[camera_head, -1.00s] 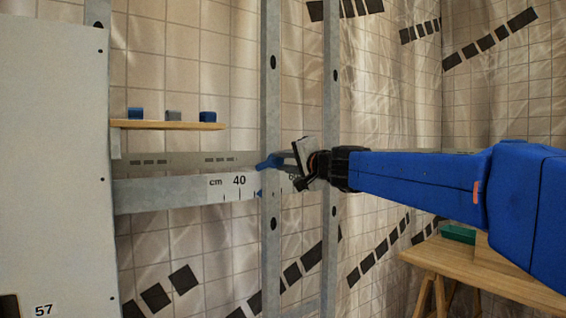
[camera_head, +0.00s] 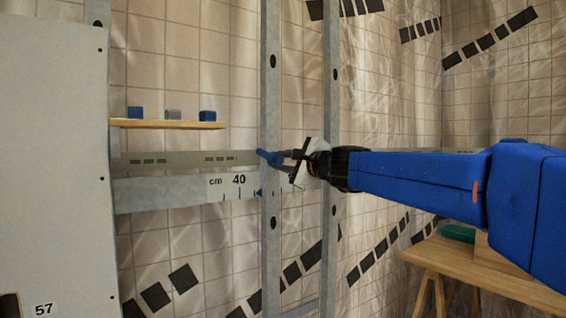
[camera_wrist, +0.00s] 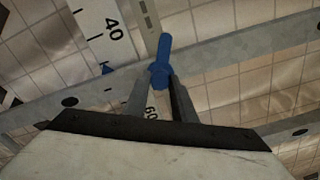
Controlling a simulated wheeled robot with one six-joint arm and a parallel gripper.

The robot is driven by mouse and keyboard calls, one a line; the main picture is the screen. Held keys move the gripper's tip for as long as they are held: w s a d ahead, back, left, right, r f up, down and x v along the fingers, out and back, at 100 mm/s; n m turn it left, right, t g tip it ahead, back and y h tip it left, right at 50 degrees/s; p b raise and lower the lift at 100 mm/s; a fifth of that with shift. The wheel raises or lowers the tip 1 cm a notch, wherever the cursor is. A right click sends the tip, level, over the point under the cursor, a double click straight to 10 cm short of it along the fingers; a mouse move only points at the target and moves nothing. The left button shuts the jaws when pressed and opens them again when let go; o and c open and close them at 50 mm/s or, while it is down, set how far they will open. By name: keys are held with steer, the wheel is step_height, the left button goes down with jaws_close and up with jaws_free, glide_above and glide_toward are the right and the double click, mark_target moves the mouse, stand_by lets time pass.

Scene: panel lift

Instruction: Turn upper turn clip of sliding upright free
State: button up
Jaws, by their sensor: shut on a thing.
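The blue turn clip (camera_head: 268,157) sits on the sliding upright (camera_head: 271,95), a grey metal stud with dark holes, where it crosses the horizontal rail with the cm scale (camera_head: 165,193). My gripper (camera_head: 284,156) reaches in from the right and is shut on the clip. In the wrist view the clip (camera_wrist: 161,62) stands between the two grey fingertips (camera_wrist: 160,90), its handle pointing up in the picture, along the rail. The upright (camera_wrist: 225,58) runs across that view behind it. The fingers hide part of the clip.
A second upright (camera_head: 331,95) stands to the right, behind my gripper. A white panel (camera_head: 52,160) marked 57 is at the left. A wooden shelf (camera_head: 160,125) bears small blue and grey blocks. A wooden table (camera_head: 455,268) with a green item (camera_head: 457,233) is at lower right.

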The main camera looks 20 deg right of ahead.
steer(key=shift+f+m, duration=0.15)
steer(key=shift+m, duration=0.25)
steer(key=o, duration=1.1)
steer(key=v, duration=1.7)
steer(key=shift+s, duration=0.2)
